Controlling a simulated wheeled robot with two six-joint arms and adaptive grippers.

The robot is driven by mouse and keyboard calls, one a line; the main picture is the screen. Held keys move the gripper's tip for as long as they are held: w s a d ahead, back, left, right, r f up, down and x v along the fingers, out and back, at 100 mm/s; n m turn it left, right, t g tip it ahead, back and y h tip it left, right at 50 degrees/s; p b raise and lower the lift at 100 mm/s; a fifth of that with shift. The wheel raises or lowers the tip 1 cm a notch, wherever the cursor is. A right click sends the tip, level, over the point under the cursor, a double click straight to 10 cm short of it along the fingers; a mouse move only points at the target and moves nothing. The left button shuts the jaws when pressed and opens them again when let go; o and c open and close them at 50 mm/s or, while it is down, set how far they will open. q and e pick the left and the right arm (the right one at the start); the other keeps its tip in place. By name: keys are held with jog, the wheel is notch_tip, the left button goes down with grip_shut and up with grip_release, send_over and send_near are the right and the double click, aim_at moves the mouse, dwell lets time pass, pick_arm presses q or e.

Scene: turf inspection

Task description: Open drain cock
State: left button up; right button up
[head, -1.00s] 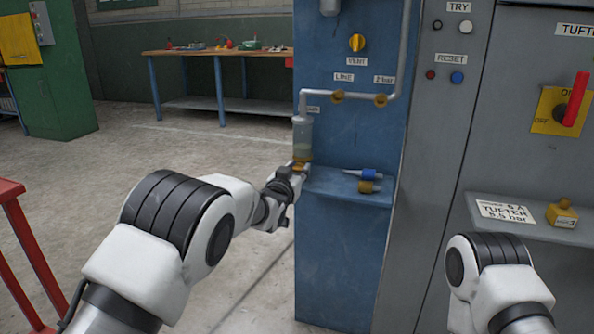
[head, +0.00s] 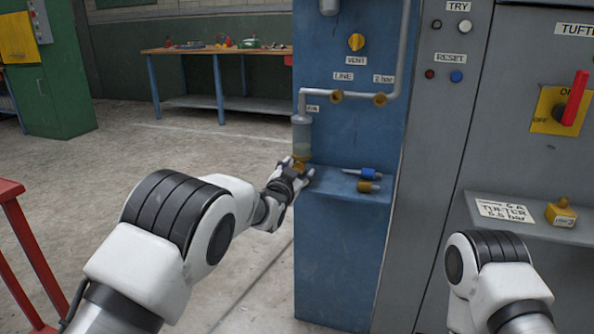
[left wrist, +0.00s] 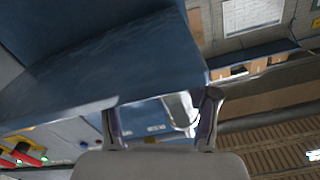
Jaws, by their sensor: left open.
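The filter bowl (head: 302,136) hangs on the left edge of the blue panel and holds some cloudy liquid low down. A small brass drain cock (head: 301,161) sits under it, partly hidden by my gripper. My left gripper (head: 299,169) is at the cock, just below the bowl, with its fingers spread; I cannot tell whether they touch it. In the left wrist view the two fingers (left wrist: 160,120) stand apart, with a pale translucent shape, likely the bowl, near the right finger. My right arm shows at the lower right, but its gripper is out of view.
A blue shelf (head: 335,184) beside the gripper carries a blue-capped fitting (head: 368,174) and a brass-ended fitting (head: 369,187). A grey shelf (head: 470,214) at right holds a label and a brass piece (head: 561,212). Open floor lies left.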

aim_at(300, 131)
pick_arm(q)
notch_tip(300, 131, up, 10)
dwell(0.3)
jog(key=shift+c, duration=0.4)
